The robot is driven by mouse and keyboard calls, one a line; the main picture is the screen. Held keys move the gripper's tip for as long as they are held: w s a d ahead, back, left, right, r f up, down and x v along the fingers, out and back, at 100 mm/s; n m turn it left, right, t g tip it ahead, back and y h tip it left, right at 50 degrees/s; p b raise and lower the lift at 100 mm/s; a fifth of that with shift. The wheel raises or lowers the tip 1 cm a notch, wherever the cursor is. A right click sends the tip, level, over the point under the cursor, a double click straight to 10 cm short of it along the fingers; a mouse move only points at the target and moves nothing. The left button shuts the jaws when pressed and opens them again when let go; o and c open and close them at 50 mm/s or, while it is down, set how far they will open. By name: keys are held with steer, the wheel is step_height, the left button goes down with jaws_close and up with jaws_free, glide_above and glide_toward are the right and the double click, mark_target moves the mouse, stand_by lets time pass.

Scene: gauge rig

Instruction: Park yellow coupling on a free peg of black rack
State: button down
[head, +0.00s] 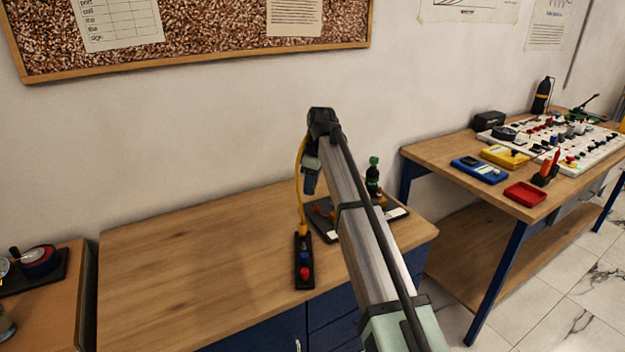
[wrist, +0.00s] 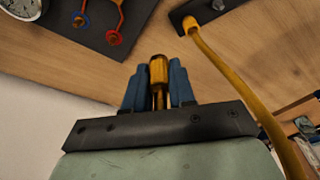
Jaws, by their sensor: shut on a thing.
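My gripper (wrist: 158,92) is shut on the yellow coupling (wrist: 158,70), which stands between its blue fingers in the wrist view. In the head view my gripper (head: 310,183) hangs above the bench, and the coupling cannot be made out there. A yellow hose (head: 300,185) arcs from beside my wrist down to the far end of a narrow black block (head: 304,282), which looks like the rack. The block carries a blue piece (head: 305,258) and a red piece (head: 305,272). Its end shows in the wrist view (wrist: 178,17), apart from my gripper. I cannot tell which pegs are free.
A dark board (head: 324,222), partly behind my arm, carries fittings; the wrist view shows its gauge (wrist: 22,8), blue port (wrist: 81,19) and red port (wrist: 115,38). A dark bottle (head: 373,178) stands right of my arm. The wooden bench (head: 190,260) is clear on the left.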

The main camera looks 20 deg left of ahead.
steer(key=s, duration=1)
steer(key=shift+s+d, duration=0.35)
steer(key=shift+s, duration=0.05)
steer(key=shift+f, duration=0.15)
steer(key=shift+f, duration=4.15)
steer(key=shift+f, duration=1.65)
steer(key=c, duration=0.5)
jaws_free()
steer(key=shift+c, duration=0.2)
steer(key=shift+r, duration=0.1)
step_height(320, 180, up, 14)
steer(key=d, duration=0.2)
steer(key=shift+f, duration=0.25)
